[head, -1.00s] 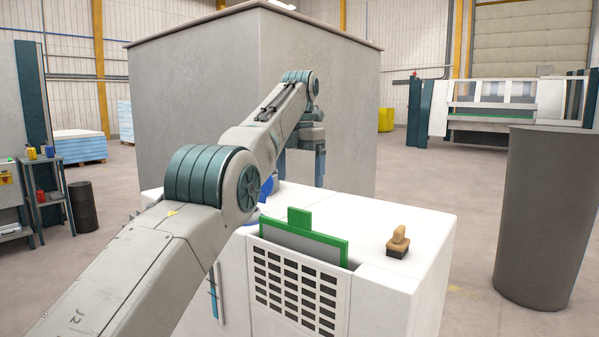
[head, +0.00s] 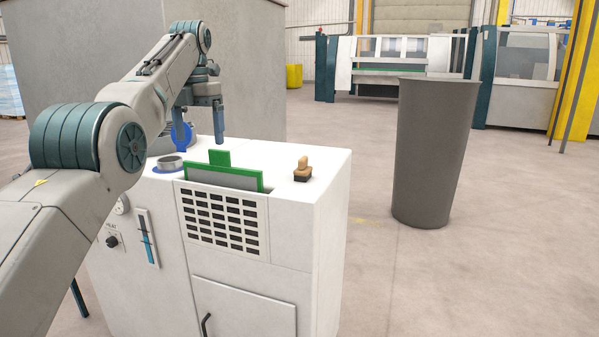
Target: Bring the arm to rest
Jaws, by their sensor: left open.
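My left arm comes in from the left and reaches over a white cabinet (head: 327,178). My left gripper (head: 199,126) points down above the back of the cabinet top, with its two fingers apart. I see nothing held between them. A blue round-headed item (head: 181,137) shows below and behind the fingers; I cannot tell whether the gripper touches it. My right gripper is not in view.
On the cabinet are a grey ring-shaped cup (head: 170,163), a green-framed panel (head: 221,172) standing in a slot, and a wooden-handled stamp (head: 302,170). A dark grey bin (head: 432,150) stands to the right. A large grey box (head: 70,65) stands behind. Floor between is clear.

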